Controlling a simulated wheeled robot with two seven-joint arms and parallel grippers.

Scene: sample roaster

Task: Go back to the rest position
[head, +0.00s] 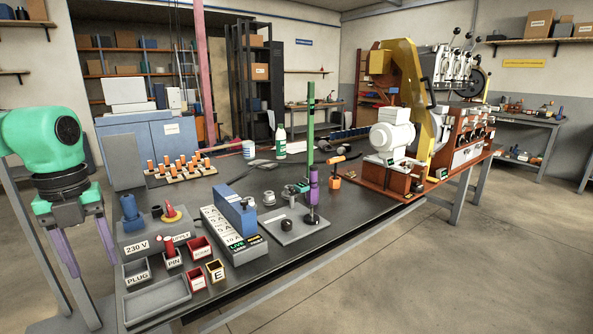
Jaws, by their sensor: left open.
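My left gripper (83,253) is at the far left of the head view, at the left edge of the dark workbench (345,185). Its green wrist shows above it, and its two purple-sided fingers point down, spread apart with nothing between them. It hangs beside the grey plug tray (137,272) and is apart from it as far as I can see. My right gripper is not in the view.
A grey supply box (143,240) with a blue plug and a red-yellow switch stands near the gripper. Small red bins (197,280), a blue block (235,211) and a green post (311,125) stand further right. The roaster (405,140) fills the bench's far right end. Floor right is clear.

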